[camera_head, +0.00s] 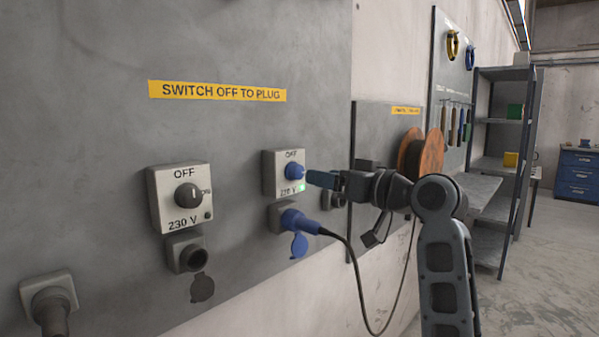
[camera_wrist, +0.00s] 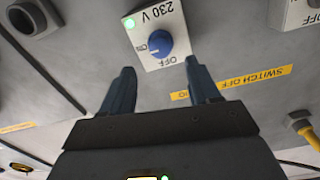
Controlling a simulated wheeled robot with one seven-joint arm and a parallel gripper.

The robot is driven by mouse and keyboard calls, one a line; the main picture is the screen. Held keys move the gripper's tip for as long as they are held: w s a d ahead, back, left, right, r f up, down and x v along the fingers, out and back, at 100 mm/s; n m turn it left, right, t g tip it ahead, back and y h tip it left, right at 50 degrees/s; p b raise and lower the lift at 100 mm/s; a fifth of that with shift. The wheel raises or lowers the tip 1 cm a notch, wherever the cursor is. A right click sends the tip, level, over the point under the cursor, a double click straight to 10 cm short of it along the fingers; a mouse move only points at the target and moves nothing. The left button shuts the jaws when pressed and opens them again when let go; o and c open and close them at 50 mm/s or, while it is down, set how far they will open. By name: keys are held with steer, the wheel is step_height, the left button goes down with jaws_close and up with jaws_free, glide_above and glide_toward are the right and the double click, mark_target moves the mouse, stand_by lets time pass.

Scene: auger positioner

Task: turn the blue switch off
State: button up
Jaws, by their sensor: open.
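The blue switch (camera_head: 294,171) is a round knob on a white box marked OFF and 230 V, on the grey wall panel. It also shows in the wrist view (camera_wrist: 160,43), upside down, with its light mark toward the ON side. A green lamp (camera_wrist: 129,23) on the box is lit. My gripper (camera_head: 318,179) is just right of the switch in the head view, fingers toward the box. In the wrist view my gripper (camera_wrist: 160,66) is open and empty, its two fingertips apart, with the knob beyond the gap between them. I see no contact with the knob.
A blue plug (camera_head: 301,221) with a black cable sits in the socket below the switch. A second box with a grey knob (camera_head: 188,196) is to the left, above a black socket (camera_head: 188,254). A cable reel (camera_head: 420,152) and shelves (camera_head: 500,190) stand right.

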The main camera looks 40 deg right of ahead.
mark_target(301, 172)
steer(key=w+p, duration=0.1)
steer(key=w, duration=0.6)
steer(key=shift+w, duration=0.2)
steer(key=shift+c, duration=0.2)
steer(key=c, duration=0.9)
